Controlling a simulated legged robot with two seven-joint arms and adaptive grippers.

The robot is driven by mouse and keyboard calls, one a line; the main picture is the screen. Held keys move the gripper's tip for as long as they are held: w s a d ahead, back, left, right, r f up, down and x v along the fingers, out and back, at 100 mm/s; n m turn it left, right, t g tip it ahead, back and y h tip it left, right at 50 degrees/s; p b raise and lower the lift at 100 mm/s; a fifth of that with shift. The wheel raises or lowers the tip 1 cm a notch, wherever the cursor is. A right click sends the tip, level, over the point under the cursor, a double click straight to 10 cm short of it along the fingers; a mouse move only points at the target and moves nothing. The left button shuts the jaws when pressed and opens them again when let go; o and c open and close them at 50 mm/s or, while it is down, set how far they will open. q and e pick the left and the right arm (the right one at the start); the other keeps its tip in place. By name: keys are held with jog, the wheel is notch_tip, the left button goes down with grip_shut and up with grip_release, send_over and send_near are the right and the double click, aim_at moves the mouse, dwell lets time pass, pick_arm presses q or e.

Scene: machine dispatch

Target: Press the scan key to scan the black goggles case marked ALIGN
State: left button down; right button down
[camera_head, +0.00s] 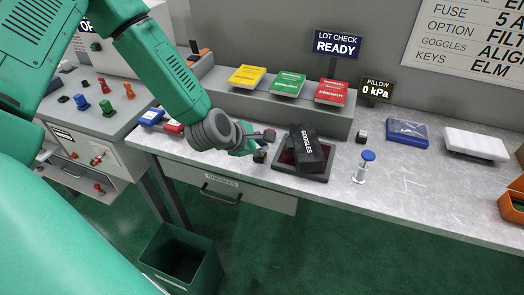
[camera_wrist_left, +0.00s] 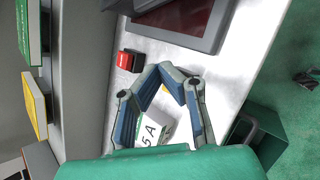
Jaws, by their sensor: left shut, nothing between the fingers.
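The black case (camera_head: 307,150) reads GOGGLES and lies tilted on a dark tray (camera_head: 292,174) with a dark red inside. I cannot read ALIGN on it. The tray's corner (camera_wrist_left: 176,37) shows in the left wrist view, without the case. A small red block (camera_wrist_left: 130,60), possibly the scan key, sits on the bench beside the tray. My left gripper (camera_head: 262,143) is just left of the tray, low over the bench. In the left wrist view its fingertips (camera_wrist_left: 161,72) meet, empty, close to the red block. My right gripper is out of view.
A white box marked 5A (camera_wrist_left: 157,130) lies under my left gripper. Yellow (camera_head: 247,75), green (camera_head: 287,83) and red (camera_head: 331,91) packs line the raised shelf behind. A blue-topped stamp-like post (camera_head: 366,163) stands right of the tray. A green bin (camera_head: 182,258) stands below.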

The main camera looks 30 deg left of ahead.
pick_arm(q)
jog(key=shift+a+f, duration=0.35)
jog(key=shift+a, duration=0.3)
jog(key=shift+d+b, duration=0.3)
jog(key=shift+d, duration=0.7)
jog(key=shift+a+f, duration=0.25)
jog(key=shift+a, duration=0.45)
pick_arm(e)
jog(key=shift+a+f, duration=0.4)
pick_arm(q)
jog(key=shift+d, duration=0.1)
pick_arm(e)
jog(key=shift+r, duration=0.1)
pick_arm(q)
jog(key=shift+d+r+p, duration=0.1)
jog(key=shift+r+p, duration=0.55)
jog(key=shift+r, duration=0.35)
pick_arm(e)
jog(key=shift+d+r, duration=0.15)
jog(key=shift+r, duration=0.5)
